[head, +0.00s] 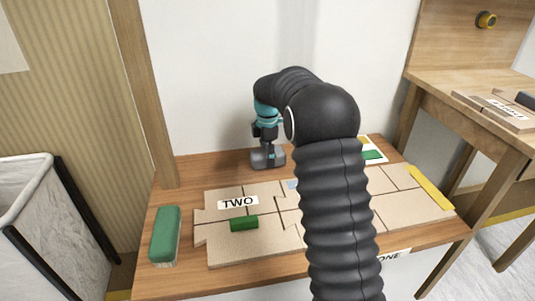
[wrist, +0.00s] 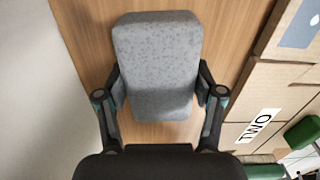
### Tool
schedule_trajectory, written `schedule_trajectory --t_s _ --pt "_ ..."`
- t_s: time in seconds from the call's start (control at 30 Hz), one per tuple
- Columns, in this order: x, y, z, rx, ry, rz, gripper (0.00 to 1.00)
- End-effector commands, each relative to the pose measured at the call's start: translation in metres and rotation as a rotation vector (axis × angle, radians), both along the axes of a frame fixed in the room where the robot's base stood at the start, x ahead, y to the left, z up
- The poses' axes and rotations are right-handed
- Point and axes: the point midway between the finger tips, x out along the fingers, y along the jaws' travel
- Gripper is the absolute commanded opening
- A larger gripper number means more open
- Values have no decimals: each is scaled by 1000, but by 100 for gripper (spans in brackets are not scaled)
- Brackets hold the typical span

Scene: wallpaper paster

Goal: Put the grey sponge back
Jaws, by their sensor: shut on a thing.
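The grey sponge (wrist: 158,60) is a rounded, speckled block between the fingers of my gripper (wrist: 160,97) in the wrist view, with one finger on each side of it. In the head view my gripper (head: 267,135) points down at the back of the wooden table, left of the middle, and is shut on the sponge (head: 262,160). The sponge is upright at or just above the bare wood; I cannot tell whether it touches. My black arm hides part of the table's middle.
Tan panels labelled TWO (head: 270,238) cover the table's middle and right. A small green block (head: 244,223) lies on them. A green brush-like block (head: 165,233) is at the left. A white card with green (head: 373,151) is at the back right. A marble-sided bin (head: 30,205) stands left.

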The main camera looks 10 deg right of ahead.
Motion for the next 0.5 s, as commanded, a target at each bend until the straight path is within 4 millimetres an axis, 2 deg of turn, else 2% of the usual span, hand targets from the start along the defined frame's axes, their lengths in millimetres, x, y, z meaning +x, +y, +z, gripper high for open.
schedule_trajectory --t_s 0.13,0.17,0.2,0.27,0.5 --pt "0 0 -4 0 1 0 31" --pt "0 0 -4 0 1 0 70" --pt "0 0 -3 0 0 0 80" --pt "0 0 -3 0 0 0 93" --pt "0 0 -3 0 0 0 93"
